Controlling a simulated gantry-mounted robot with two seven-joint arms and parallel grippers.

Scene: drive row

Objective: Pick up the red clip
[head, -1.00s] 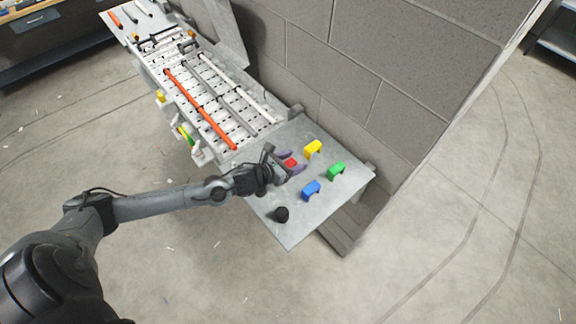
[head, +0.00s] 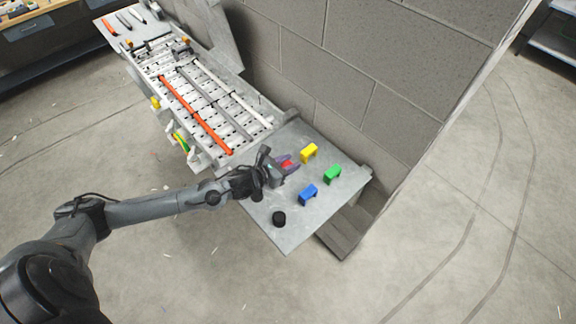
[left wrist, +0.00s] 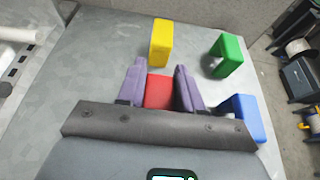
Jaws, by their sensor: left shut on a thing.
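The red clip (head: 287,164) is between the purple fingers of my left gripper (head: 286,164), over the grey metal shelf (head: 290,228). In the left wrist view the red clip (left wrist: 159,91) sits between the two fingers (left wrist: 160,84), which close on its sides. Its lower part is hidden behind the gripper body. I cannot tell whether it touches the shelf. My right gripper is not in view.
A yellow clip (head: 309,152), a green clip (head: 332,174) and a blue clip (head: 308,194) stand close by on the shelf. A black round piece (head: 279,219) is near the front edge. A perforated tray (head: 200,98) with orange, grey and white rods lies behind left. A block wall (head: 330,60) rises behind.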

